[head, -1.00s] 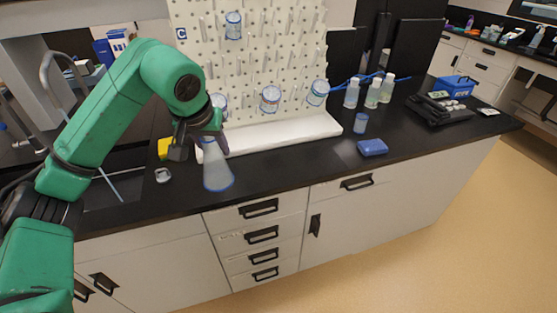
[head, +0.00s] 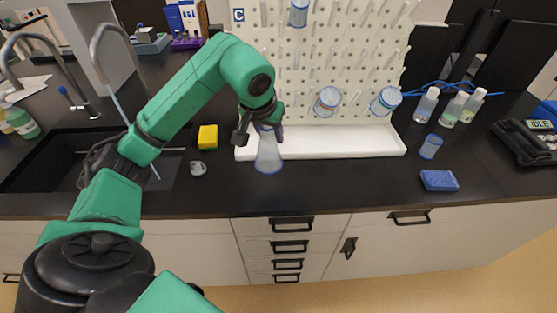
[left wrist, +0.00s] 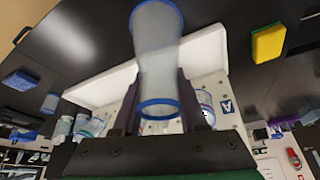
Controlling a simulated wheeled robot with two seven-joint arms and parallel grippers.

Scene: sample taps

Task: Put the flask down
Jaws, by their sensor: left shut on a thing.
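The flask (head: 268,154) is a pale, see-through cone with blue rims. My left gripper (head: 264,122) is shut on its neck from above, and it hangs upright, wide end down, at the front of the left end of the white rack's tray. In the left wrist view the flask (left wrist: 157,60) runs away from the jaws, its blue-rimmed mouth nearest the camera. I cannot tell whether its base touches the black counter (head: 330,185). My right gripper is not in view.
The white peg rack (head: 350,60) holds several glass vessels. A yellow sponge (head: 208,137) and a small clear item (head: 198,168) lie left of the flask, near the sink. A beaker (head: 431,146), blue sponge (head: 439,181) and bottles (head: 453,108) stand right. Counter between is clear.

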